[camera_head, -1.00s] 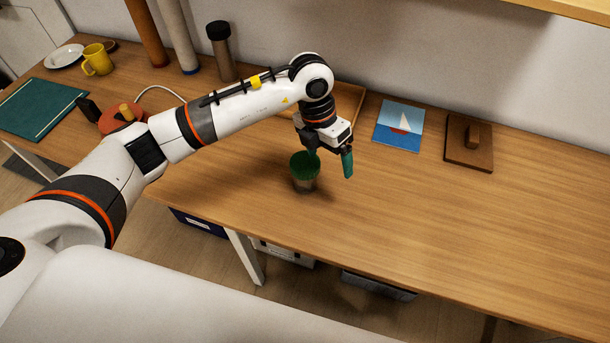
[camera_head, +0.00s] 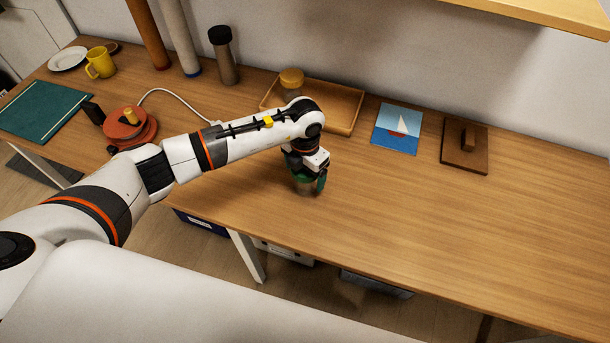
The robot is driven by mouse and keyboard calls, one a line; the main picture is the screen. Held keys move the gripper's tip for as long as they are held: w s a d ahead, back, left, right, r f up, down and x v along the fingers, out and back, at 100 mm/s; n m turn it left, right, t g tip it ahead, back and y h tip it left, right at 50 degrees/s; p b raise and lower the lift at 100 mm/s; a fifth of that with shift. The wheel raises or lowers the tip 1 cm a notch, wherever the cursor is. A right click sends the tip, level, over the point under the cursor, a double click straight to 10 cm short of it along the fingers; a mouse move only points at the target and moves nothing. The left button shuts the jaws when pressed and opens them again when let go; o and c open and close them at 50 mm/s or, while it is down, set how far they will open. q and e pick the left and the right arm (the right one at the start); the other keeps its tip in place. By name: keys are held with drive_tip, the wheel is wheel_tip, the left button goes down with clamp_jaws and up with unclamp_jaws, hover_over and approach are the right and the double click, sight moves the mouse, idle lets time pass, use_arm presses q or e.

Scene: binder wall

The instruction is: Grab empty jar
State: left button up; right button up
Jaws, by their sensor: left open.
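A small see-through jar with a green top (camera_head: 304,189) stands on the wooden table near its front edge. My left gripper (camera_head: 309,181) is lowered over it, with its green-tipped fingers open and about the jar. The gripper hides most of the jar's top, and I cannot tell whether the fingers touch it. Another jar with a yellow lid (camera_head: 291,78) stands at the wooden tray at the back, partly behind my arm. My right gripper is not in view.
The wooden tray (camera_head: 345,129) lies behind my left gripper. A sailboat picture (camera_head: 397,128) and a brown board with a knob (camera_head: 465,146) lie to the right. A red reel (camera_head: 130,127) with a white cable is at left. The right tabletop is clear.

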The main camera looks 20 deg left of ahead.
use_arm(q)
drive_tip(key=shift+f, duration=0.75)
drive_tip(key=c, duration=1.1)
drive_tip(key=shift+r, duration=0.15)
